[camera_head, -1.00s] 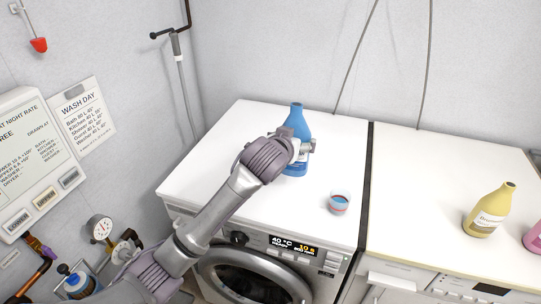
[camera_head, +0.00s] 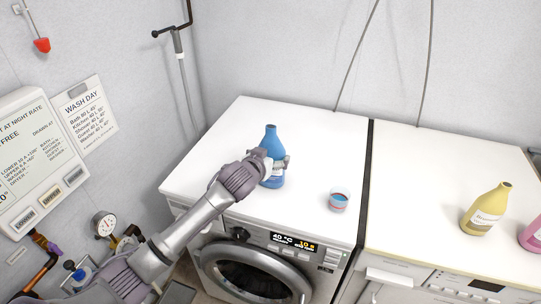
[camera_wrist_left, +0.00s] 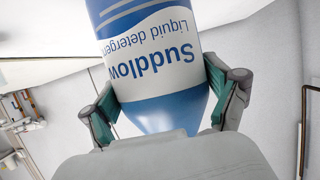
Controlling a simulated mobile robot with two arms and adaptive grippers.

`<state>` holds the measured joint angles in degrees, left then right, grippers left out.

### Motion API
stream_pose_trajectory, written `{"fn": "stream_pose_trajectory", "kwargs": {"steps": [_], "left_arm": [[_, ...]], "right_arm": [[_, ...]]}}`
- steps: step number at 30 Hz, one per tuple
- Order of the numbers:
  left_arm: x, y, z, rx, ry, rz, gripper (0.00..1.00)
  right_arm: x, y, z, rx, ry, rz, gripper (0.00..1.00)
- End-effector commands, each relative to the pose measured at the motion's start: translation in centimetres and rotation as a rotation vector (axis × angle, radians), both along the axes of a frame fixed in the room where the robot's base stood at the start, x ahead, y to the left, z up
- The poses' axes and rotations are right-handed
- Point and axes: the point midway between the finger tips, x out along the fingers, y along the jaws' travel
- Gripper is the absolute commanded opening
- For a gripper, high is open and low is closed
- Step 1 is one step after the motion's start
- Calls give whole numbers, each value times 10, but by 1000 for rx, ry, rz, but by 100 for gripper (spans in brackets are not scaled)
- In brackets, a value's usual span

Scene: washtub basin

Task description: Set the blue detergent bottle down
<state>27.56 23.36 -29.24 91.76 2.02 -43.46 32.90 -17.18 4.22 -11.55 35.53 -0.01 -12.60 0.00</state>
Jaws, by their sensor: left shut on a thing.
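The blue detergent bottle (camera_head: 271,147) is upright over the left part of the white washing machine top (camera_head: 312,140). My left gripper (camera_head: 277,164) is shut around the bottle from the front left. The left wrist view shows the bottle's label (camera_wrist_left: 150,55) upside down, with a finger on each side of the bottle (camera_wrist_left: 160,110). I cannot tell whether the bottle's base touches the top. A small clear cup (camera_head: 339,200) with blue and red showing stands to the right of the bottle. My right gripper is not in view.
A yellow bottle (camera_head: 486,209) and a pink bottle (camera_head: 533,236) stand on the second machine (camera_head: 430,170) at right. A dark gap (camera_head: 366,170) separates the machines. The top is clear behind the blue bottle and between it and the cup.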

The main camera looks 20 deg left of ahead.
Motion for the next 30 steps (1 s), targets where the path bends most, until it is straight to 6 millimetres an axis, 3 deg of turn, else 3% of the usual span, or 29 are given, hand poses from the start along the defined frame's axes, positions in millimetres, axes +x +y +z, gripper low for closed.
{"fn": "stream_pose_trajectory", "kwargs": {"steps": [7, 8, 10, 22, 26, 30], "left_arm": [[1, -1, 2, -2, -9, -2, 18], [0, 0, -2, 0, 0, 0, 90], [0, 0, -2, 0, 0, 0, 100], [-1, 0, 1, 1, 0, 0, 100], [-15, 1, 5, -1, 0, -2, 100], [-42, 4, 16, 0, 0, -2, 100]], "right_arm": [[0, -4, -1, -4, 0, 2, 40], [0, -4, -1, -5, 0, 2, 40], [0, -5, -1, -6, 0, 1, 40], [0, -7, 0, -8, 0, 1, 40], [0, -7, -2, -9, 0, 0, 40], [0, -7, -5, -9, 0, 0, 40]]}}
